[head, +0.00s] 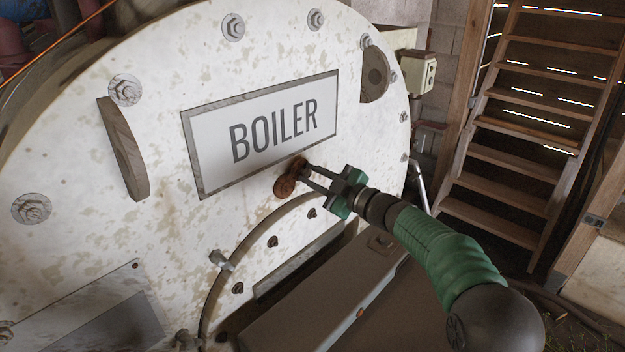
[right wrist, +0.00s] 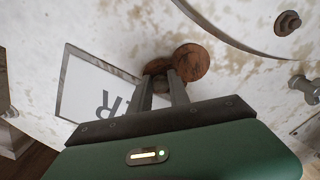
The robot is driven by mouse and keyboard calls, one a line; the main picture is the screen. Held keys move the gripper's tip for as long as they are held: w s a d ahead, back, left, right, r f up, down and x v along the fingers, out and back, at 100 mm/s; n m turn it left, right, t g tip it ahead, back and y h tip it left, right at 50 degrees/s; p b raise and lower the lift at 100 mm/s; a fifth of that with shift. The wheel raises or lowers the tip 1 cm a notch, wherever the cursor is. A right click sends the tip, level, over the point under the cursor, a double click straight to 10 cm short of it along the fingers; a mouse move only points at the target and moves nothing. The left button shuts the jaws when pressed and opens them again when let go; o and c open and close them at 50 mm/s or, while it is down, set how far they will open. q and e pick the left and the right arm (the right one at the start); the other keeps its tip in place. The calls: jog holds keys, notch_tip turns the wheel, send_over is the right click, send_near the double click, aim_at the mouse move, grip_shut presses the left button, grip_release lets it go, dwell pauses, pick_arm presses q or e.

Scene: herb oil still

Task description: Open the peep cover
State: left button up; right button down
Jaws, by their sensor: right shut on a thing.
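The peep cover (head: 285,187) appears to be the small rusty-brown disc on the boiler's pale round front, just below the lower right part of the BOILER plate. My right gripper (head: 306,172) reaches in from the right and is shut on a part of it. In the right wrist view the cover (right wrist: 191,62) is a round rusty disc at the fingertips, with another rusty piece beside it, partly behind the fingers. The fingers hide the exact grip and whatever lies behind the cover. My left gripper is not in view.
The framed BOILER plate (head: 262,132) is just above the cover. A curved hatch rim with bolts (head: 272,242) lies below it, and a brown box-like body (head: 325,300) juts out under my right arm. Wooden stairs (head: 530,125) stand at the right.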

dwell(0.3)
jog(key=c, duration=1.2)
grip_release()
jog(key=shift+c, duration=0.2)
jog(key=shift+s+d, duration=0.15)
jog(key=b+v, duration=0.4)
jog(key=v, duration=1.2)
jog(key=shift+s+d, duration=0.2)
jog(key=shift+d, duration=0.05)
jog(key=shift+a, duration=0.1)
